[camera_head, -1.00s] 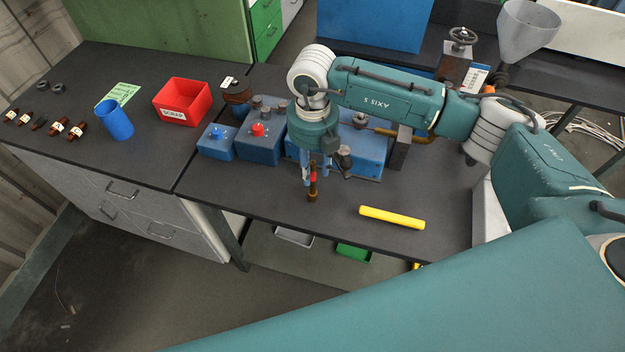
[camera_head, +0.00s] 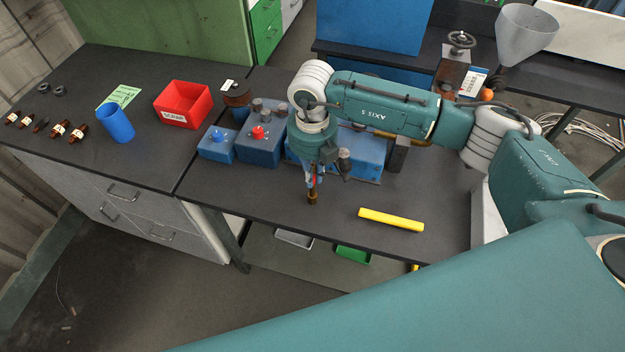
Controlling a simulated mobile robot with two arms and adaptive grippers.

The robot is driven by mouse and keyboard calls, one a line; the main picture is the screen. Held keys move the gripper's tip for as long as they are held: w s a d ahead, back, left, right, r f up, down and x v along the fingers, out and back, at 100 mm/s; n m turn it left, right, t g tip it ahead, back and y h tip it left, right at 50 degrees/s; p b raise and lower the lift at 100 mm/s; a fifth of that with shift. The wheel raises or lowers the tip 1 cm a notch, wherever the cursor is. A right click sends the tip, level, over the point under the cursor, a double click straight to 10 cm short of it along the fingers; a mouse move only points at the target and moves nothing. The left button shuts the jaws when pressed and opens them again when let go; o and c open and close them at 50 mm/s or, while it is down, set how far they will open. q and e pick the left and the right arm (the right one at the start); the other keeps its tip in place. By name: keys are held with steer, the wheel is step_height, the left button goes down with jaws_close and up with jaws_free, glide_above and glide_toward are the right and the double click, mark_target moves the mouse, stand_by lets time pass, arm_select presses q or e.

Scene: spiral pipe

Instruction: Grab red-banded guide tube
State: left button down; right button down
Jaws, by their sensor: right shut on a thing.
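The red-banded guide tube (camera_head: 312,196) is a short brown, copper-coloured tube standing about upright near the front edge of the bench. Its red band shows only partly between the fingers. My right gripper (camera_head: 313,182) points down over it and is shut on its upper part. The fingers and the gripper body hide the tube's top. I cannot tell whether its lower end touches the bench. My left gripper is not in view.
A yellow bar (camera_head: 391,220) lies right of the tube. Blue boxes (camera_head: 262,148) stand behind it, one with a red knob. A red scrap bin (camera_head: 184,104) and a blue cup (camera_head: 116,122) stand on the left bench.

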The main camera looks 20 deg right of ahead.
step_height(320, 180, up, 20)
steer(key=b, duration=0.5)
stand_by(0.8)
